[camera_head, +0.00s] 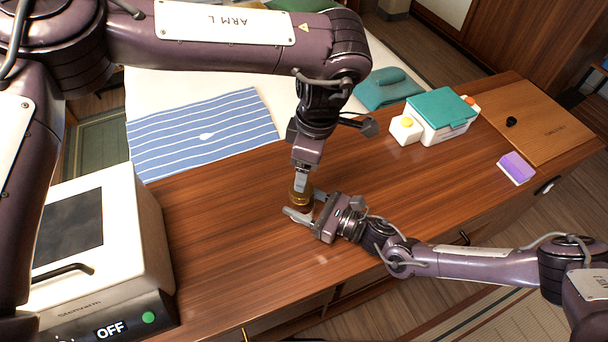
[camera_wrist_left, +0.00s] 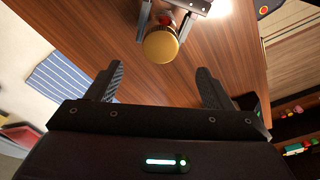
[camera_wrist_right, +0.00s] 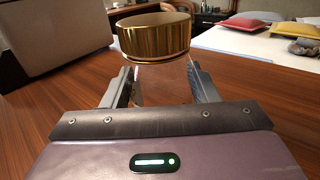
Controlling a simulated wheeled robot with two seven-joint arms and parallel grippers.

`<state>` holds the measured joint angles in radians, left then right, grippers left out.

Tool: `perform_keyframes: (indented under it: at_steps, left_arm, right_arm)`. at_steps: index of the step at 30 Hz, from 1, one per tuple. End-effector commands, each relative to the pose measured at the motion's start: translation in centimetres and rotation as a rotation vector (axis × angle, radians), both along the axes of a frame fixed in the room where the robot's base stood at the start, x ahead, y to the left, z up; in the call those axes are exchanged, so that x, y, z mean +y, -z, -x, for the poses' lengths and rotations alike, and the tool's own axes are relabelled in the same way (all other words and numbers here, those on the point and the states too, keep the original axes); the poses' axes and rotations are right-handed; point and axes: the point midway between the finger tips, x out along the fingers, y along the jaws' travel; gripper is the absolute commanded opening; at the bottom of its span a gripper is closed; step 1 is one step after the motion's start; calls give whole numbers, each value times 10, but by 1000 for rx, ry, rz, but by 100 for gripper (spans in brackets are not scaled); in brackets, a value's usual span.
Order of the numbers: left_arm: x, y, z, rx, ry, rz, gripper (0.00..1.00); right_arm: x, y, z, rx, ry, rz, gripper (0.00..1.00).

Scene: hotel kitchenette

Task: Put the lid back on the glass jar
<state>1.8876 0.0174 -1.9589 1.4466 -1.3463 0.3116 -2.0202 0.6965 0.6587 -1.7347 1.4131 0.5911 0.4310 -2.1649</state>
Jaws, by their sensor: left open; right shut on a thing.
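The gold lid (camera_wrist_right: 154,38) sits on top of the clear glass jar (camera_wrist_right: 160,88) in the right wrist view, looking about level; I cannot tell if it is fully seated. In the head view the lid (camera_head: 300,194) shows near the counter's middle, partly hidden by my left gripper. My right gripper (camera_head: 310,206) is shut on the jar's glass body from the side. My left gripper (camera_head: 300,178) is open, pointing down above the lid. In the left wrist view the lid (camera_wrist_left: 161,45) lies beyond the open, empty fingers (camera_wrist_left: 159,70), apart from them.
A white oven (camera_head: 150,230) stands at the left of the wooden counter (camera_head: 240,240). At the right are a teal-lidded box (camera_head: 440,108), a purple sponge (camera_head: 516,168) and a wooden board (camera_head: 550,125). A striped blue cloth (camera_head: 205,130) lies behind. Counter around the jar is clear.

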Motion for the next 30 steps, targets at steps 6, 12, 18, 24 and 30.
perform_keyframes:
  at_steps: [6,12,18,24,30]
  left_arm:
    - [-4,-32,1,-1,-1,1,74]
    - [-4,-40,1,0,0,-1,74]
    - [-4,-40,1,1,0,0,74]
    - [-4,-39,1,0,0,0,74]
    - [-4,-39,1,1,0,0,74]
  right_arm:
    - [0,1,1,2,-1,0,0]
    - [0,1,1,1,-1,0,0]
    - [0,0,1,1,-1,0,0]
    - [0,0,0,1,-1,0,79]
    - [0,0,0,0,0,0,79]
